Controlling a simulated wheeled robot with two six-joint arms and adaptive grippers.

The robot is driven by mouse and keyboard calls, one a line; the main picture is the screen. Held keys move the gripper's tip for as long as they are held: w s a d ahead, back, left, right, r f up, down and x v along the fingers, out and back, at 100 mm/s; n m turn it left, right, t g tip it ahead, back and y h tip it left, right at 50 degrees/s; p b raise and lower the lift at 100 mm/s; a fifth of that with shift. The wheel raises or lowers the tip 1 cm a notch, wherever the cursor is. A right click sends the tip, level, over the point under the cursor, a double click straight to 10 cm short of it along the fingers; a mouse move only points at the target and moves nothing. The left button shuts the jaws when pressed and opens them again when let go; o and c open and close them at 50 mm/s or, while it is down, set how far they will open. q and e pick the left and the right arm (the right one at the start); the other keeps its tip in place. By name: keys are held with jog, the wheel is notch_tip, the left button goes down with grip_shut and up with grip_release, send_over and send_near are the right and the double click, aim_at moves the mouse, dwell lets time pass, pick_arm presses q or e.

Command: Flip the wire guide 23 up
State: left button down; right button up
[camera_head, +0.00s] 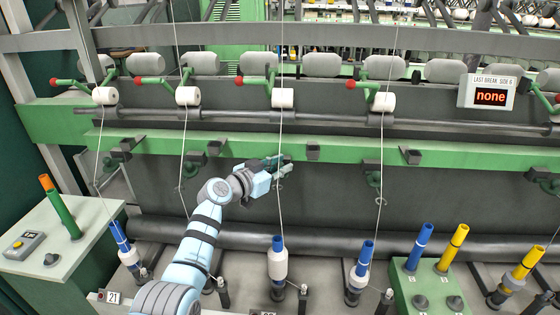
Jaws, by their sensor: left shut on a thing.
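Wire guide 23 (280,185) is on the green rail at the third thread from the left. Its small curled wire end shows just below my gripper; the rest is hidden by the fingers. My left gripper (281,163) reaches up from below to this guide and is shut on it, in front of the dark panel under the rail. A white thread runs down past the fingers to a blue spindle with white yarn (277,262). My right gripper is not in view.
Other wire guides sit along the green rail (450,155), one at right (373,175). Yarn-bearing spindles stand below, including a blue one (361,262). Threads hang vertically nearby.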

pick_arm(q)
jog(key=shift+w+r+n+g+p, duration=0.3)
jog(key=shift+g+p, duration=0.15)
jog(key=shift+g, duration=0.25)
jog(key=shift+w+f+y, duration=0.1)
jog(key=shift+y, duration=0.3)
jog(key=g+b, duration=0.1)
jog(key=n+b, duration=0.1)
jog(key=shift+w+g+b, duration=0.25)
jog(key=shift+g+b, duration=0.05)
jog(key=shift+g, duration=0.1)
jog(key=shift+g+b, duration=0.3)
jog(key=shift+b, duration=0.25)
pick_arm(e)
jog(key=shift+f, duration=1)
pick_arm(q)
jog(key=c, duration=1.5)
grip_release()
jog(key=shift+o, duration=0.4)
jog(key=shift+w+r+y, duration=0.1)
jog(key=shift+r+y, duration=0.15)
jog(key=shift+y, duration=0.05)
jog(key=shift+a, duration=0.1)
jog(key=shift+r, duration=0.1)
